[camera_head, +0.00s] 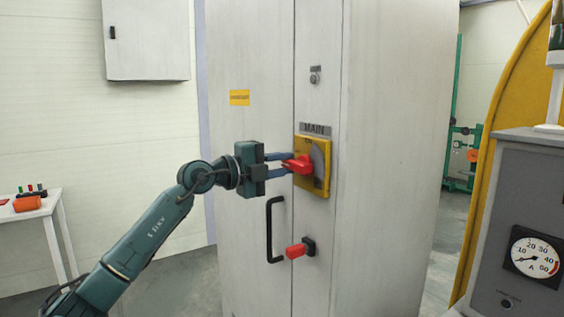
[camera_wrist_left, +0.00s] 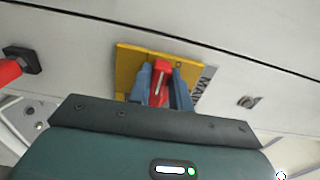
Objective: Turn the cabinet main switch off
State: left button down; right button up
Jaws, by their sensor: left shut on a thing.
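The main switch is a red handle (camera_head: 298,165) on a yellow plate (camera_head: 325,182) with a grey disc, on the front of the tall grey cabinet (camera_head: 390,120). A "MAIN" label (camera_head: 315,129) sits just above the plate. My left gripper (camera_head: 287,165) comes in from the left and is shut on the red handle. In the left wrist view the red handle (camera_wrist_left: 159,82) stands between the two blue-grey fingers, in front of the yellow plate (camera_wrist_left: 127,68). The fingers hide part of the handle and plate. My right gripper is not in view.
A black door handle (camera_head: 270,230) and a second red handle on a black base (camera_head: 298,250) are below the switch. A small lock (camera_head: 315,76) is above. A white table (camera_head: 45,212) stands left, a gauge panel (camera_head: 530,220) right.

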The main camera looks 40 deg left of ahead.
pick_arm(q)
jog(key=shift+f, duration=0.1)
jog(key=c, duration=1.3)
grip_release()
jog(key=shift+s+a+f+b, duration=0.1)
jog(key=shift+s+a+b, duration=0.2)
jog(key=shift+s, duration=0.2)
jog(key=shift+b+v, duration=3.3)
jog(key=shift+v, duration=2.7)
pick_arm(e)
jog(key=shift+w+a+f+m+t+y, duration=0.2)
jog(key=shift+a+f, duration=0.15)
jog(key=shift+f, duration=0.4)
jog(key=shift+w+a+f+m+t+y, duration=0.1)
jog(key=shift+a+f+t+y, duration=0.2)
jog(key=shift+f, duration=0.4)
